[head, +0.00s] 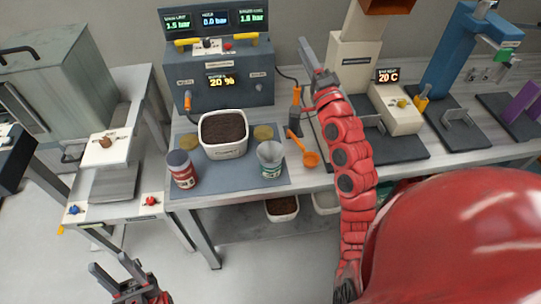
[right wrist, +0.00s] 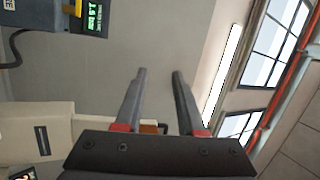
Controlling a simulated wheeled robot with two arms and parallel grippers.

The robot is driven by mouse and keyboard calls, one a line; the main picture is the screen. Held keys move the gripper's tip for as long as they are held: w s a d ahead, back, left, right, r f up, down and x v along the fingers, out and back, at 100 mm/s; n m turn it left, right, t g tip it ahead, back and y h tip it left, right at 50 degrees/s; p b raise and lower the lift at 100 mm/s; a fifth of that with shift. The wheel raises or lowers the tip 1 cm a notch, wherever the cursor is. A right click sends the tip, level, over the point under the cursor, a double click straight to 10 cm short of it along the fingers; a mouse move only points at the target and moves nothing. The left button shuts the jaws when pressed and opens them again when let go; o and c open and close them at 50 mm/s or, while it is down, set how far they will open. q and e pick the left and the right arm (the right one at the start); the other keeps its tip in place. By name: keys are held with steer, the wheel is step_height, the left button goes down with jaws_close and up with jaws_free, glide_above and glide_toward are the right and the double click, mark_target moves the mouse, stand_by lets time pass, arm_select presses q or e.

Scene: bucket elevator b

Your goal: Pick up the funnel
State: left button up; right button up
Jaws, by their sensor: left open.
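An orange piece with a round open end (head: 311,159) and a narrow stem lies near the bench's front edge in the head view; it may be the funnel or a scoop, I cannot tell which. To its left stands a grey open-topped cup (head: 270,155) with a green label. My right gripper (head: 313,62) is above the back of the bench, beyond the orange piece. Its fingers are apart and empty in the right wrist view (right wrist: 160,72). My left gripper (head: 116,266) is open and empty, low at the bottom left, away from the bench.
A white tub of dark granules (head: 223,133) and a red-labelled jar (head: 181,169) share the grey mat (head: 230,183). A control box (head: 221,75) stands behind. Machines (head: 393,108) stand on the right. A side table (head: 116,205) is at left. Open floor lies in front.

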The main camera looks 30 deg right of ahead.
steer(key=s+a+f+n+g+y, duration=0.3)
steer(key=s+a+f+g+y, duration=0.3)
steer(key=a+g, duration=0.3)
steer(key=s+d+f+g+h, duration=0.2)
steer(key=s+f+g, duration=0.55)
steer(key=s, duration=0.35)
steer(key=p, duration=0.3)
glide_toward(278, 160)
steer(key=shift+m+t, duration=0.3)
steer(key=shift+t, duration=0.05)
steer(key=b+x, duration=0.1)
steer(key=x, duration=0.3)
steer(key=shift+s+f+b, duration=0.1)
steer(key=shift+f+b, duration=0.3)
steer(key=shift+f, duration=0.1)
steer(key=x, duration=0.3)
steer(key=p+x, duration=0.1)
steer(key=shift+w+d+f, duration=0.25)
steer(key=shift+w, duration=0.1)
